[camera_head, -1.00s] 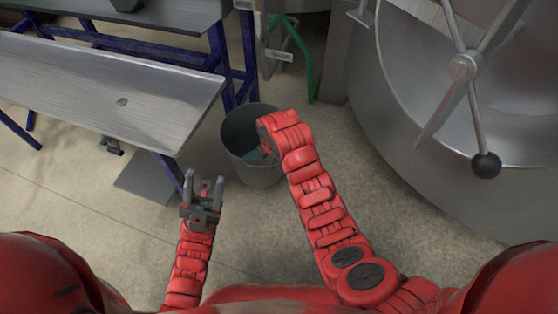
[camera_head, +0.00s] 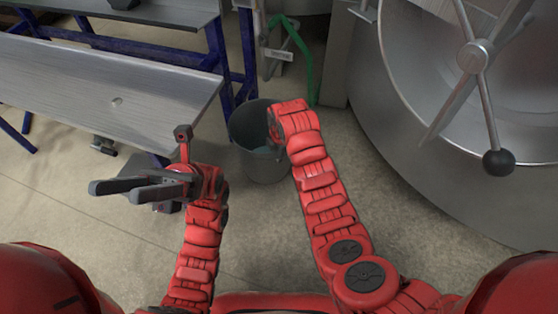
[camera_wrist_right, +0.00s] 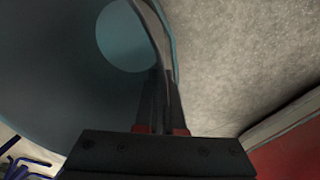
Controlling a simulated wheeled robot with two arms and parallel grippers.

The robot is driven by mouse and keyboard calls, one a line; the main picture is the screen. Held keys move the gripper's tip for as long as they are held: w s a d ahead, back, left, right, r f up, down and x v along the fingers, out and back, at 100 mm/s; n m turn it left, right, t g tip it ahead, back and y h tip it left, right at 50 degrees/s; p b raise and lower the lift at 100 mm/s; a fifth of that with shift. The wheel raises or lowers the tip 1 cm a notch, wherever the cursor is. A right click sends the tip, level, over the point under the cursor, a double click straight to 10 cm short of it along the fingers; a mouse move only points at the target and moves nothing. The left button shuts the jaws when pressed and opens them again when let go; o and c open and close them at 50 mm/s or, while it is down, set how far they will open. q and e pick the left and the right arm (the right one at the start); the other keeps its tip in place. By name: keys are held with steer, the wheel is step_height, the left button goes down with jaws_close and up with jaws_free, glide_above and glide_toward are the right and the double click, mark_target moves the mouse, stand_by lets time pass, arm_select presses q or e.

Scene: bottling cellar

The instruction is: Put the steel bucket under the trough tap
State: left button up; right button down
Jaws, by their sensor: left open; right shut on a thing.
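The steel bucket (camera_head: 262,172) stands upright on the floor, right of the trough's near corner. Its inside looks dark with a bluish round patch, also seen in the right wrist view (camera_wrist_right: 45,75). My right gripper (camera_wrist_right: 160,115) is shut on the bucket's rim; in the head view my arm hides most of this grip. The steel trough (camera_head: 150,75) is at the left on blue legs, with a drain hole in it. A small fitting below its front edge looks like the tap (camera_head: 103,144). My left gripper (camera_head: 112,191) is open and empty, pointing left in front of the trough.
A grey plate (camera_head: 143,166) lies below the trough, partly hidden by my left gripper. A large steel tank (camera_head: 410,100) with a spoked handwheel (camera_head: 474,56) fills the right. A green frame (camera_head: 303,60) stands behind the bucket. The floor between bucket and tank is clear.

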step_height(320, 180, down, 2)
steer(key=shift+f+b, duration=0.2)
steer(key=shift+b, duration=0.65)
arm_select(q)
steer(key=s+a+m+t+y, duration=0.5)
steer(key=s+t, duration=0.2)
steer(key=t, duration=0.1)
steer(key=shift+s+a+r+y, duration=0.25)
steer(key=shift+a+r+y, duration=0.1)
steer(key=shift+r+y, duration=0.05)
arm_select(e)
steer(key=c, duration=1)
jaws_free()
steer(key=shift+f, duration=0.1)
